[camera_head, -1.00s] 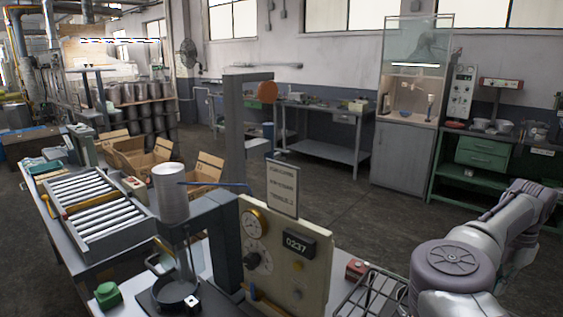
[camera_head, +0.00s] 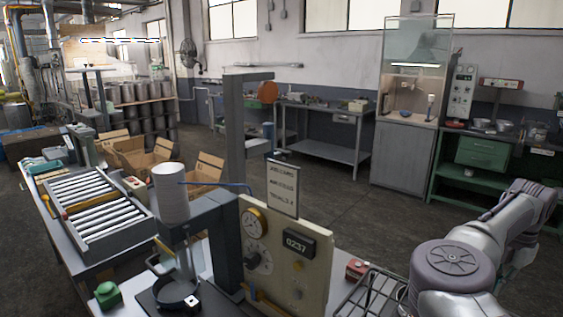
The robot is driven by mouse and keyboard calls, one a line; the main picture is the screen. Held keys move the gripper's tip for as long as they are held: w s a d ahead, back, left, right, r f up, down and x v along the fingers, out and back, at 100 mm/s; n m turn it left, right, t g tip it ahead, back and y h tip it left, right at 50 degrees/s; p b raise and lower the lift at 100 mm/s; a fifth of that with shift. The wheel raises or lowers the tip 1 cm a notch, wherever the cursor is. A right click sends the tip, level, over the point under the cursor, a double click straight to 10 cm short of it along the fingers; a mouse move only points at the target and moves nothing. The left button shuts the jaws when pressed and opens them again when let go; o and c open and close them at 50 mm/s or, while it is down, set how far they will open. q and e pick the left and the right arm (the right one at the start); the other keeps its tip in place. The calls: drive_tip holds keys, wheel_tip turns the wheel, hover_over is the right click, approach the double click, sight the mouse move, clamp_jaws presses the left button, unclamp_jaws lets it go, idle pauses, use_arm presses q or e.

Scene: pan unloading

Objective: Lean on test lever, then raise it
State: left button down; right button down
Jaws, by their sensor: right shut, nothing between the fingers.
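The test machine has a cream panel (camera_head: 283,245) with round dials, a counter reading 0237 and a sign. A thin blue bar (camera_head: 215,184), which may be the test lever, runs from the metal cylinder (camera_head: 170,193) towards the panel. A round black pan-like base (camera_head: 176,296) sits below the cylinder. My right arm (camera_head: 452,262) comes in at the lower right, apart from the panel and the bar. The fingers of my right gripper hardly show behind the arm and the frame edge; it is shut and empty. My left gripper is not in view.
A wire rack (camera_head: 372,294) and a red box (camera_head: 356,268) lie between my right arm and the panel. A green button box (camera_head: 108,294) stands at the front left. A roller conveyor (camera_head: 98,205) lies further left. The floor behind the panel is clear.

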drive_tip(key=shift+f+b, duration=1.9)
drive_tip(key=shift+f, duration=0.5)
drive_tip(key=shift+s+a+f+b, duration=0.1)
drive_tip(key=shift+f+b, duration=0.1)
drive_tip(key=shift+b, duration=0.15)
drive_tip(key=shift+f+b, duration=0.15)
drive_tip(key=shift+b, duration=0.25)
idle(0.7)
drive_tip(key=shift+r+p, duration=1.65)
drive_tip(key=shift+r, duration=2.05)
